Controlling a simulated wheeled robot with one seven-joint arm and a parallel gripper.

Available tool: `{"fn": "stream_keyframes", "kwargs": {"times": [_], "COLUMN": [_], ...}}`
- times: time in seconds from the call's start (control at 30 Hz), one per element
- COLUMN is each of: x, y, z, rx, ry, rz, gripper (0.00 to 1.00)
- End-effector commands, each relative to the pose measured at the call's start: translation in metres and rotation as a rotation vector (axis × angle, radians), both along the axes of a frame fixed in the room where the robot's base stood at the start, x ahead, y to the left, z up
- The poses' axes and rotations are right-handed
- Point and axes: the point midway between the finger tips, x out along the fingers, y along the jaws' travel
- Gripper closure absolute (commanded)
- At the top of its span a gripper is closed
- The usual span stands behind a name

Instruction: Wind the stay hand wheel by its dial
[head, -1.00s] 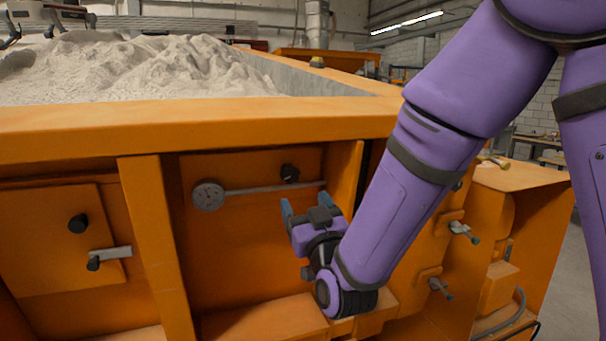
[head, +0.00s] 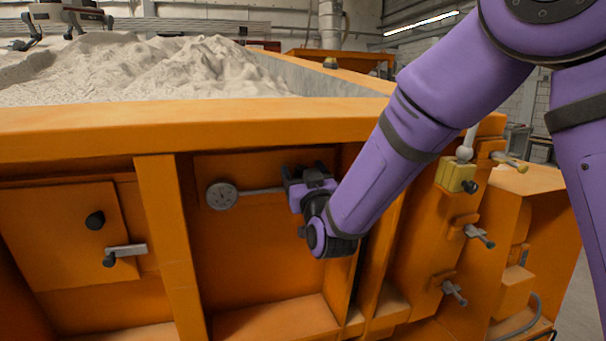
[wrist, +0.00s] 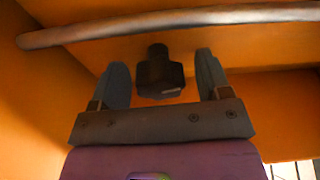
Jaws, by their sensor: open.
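My gripper (head: 308,176) is at the panel by the rod's right part, right of the dial. In the wrist view, a black knob-like hand wheel (wrist: 160,74) shows between the two open fingers, with a gap on each side; I see no contact. The grey rod (wrist: 215,15) crosses beyond it. In the head view my gripper hides the hand wheel.
An orange rib (head: 169,245) stands left of the dial's bay. Left of it is a hatch with a black knob (head: 95,220) and a handle (head: 125,251). Right of my arm are a yellow block (head: 455,176) and two clamp handles. Sand (head: 150,72) fills the bed above.

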Motion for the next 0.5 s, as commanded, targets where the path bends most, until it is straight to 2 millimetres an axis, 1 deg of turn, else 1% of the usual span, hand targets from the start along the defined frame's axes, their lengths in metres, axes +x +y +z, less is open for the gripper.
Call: {"fn": "stream_keyframes", "kwargs": {"times": [0.17, 0.27, 0.3, 0.4, 0.5], "x": [0.0, -0.0001, -0.0001, -0.0002, -0.0002], "y": [-0.0001, -0.0001, -0.0001, -0.0001, -0.0001], "z": [-0.0001, -0.0002, -0.0002, -0.0002, -0.0002], "rx": [0.0, 0.0, 0.0, 0.0, 0.001], "ry": [0.0, 0.0, 0.0, 0.0, 0.0], "rz": [0.0, 0.0, 0.0, 0.0, 0.0], "gripper": [0.29, 0.5, 0.59, 0.79, 0.79]}}
